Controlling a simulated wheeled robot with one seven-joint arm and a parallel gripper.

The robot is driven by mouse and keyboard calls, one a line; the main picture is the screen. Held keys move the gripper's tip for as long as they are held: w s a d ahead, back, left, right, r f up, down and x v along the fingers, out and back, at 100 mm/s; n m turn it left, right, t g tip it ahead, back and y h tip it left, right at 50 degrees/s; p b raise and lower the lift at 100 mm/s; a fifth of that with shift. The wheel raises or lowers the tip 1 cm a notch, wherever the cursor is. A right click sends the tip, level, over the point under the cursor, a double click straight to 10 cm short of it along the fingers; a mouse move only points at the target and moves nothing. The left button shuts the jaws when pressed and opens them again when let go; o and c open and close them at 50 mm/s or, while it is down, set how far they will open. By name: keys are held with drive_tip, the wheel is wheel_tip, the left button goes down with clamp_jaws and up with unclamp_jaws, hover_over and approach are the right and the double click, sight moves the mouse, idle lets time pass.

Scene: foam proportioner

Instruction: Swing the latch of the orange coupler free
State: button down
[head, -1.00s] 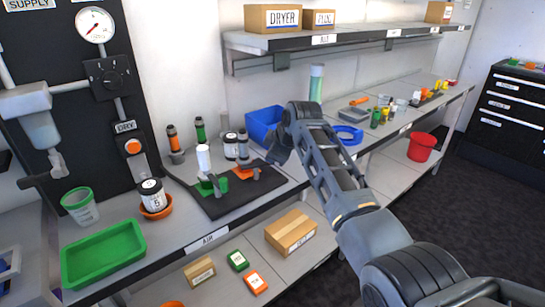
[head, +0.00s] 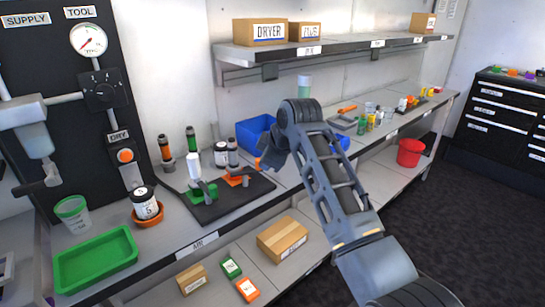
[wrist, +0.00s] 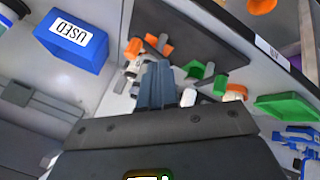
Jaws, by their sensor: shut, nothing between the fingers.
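The orange coupler (head: 238,180) sits on a black mat (head: 215,208) on the bench, beside the green coupler (head: 201,193). A grey latch part shows on the orange coupler, but its exact angle is too small to tell. My gripper (head: 268,164) is above and to the right of the orange coupler, apart from it. In the wrist view my gripper (wrist: 165,84) is shut and empty. An orange piece with a grey lever, likely the orange coupler (wrist: 158,44), shows beyond the fingertips, with a green piece to its right.
A blue bin (head: 254,130) stands behind my gripper. Bottles (head: 191,140) and jars stand behind the mat. A jar in an orange bowl (head: 147,217) and a green tray (head: 97,260) are to the left. A shelf (head: 330,52) overhangs the back.

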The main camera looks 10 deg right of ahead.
drive_tip(key=shift+v, duration=1.9)
drive_tip(key=shift+d, duration=0.1)
drive_tip(key=s+f+m+t, duration=0.1)
drive_tip(key=s+f+m, duration=0.1)
drive_tip(key=s+f, duration=0.45)
drive_tip(key=s+f+m+t, duration=0.1)
drive_tip(key=s+f, duration=0.3)
drive_tip(key=f, duration=0.5)
drive_tip(key=s+d+f+m+t, duration=0.15)
drive_tip(key=s+f, duration=0.25)
drive_tip(key=s, duration=0.5)
drive_tip(key=s+d+f+m, duration=0.1)
drive_tip(key=s+f+m, duration=0.25)
drive_tip(key=s, duration=0.55)
drive_tip(key=s+d+r+m+t+h, duration=0.1)
drive_tip(key=s+d+r, duration=0.1)
drive_tip(key=s, duration=0.7)
drive_tip(key=s+d+r+m+t+h, duration=0.1)
drive_tip(key=s+r+m+t, duration=0.1)
drive_tip(key=s, duration=0.7)
drive_tip(key=s+d+r+m+t, duration=0.1)
drive_tip(key=s+d+r, duration=0.1)
drive_tip(key=s+r, duration=1.1)
drive_tip(key=shift+m, duration=0.4)
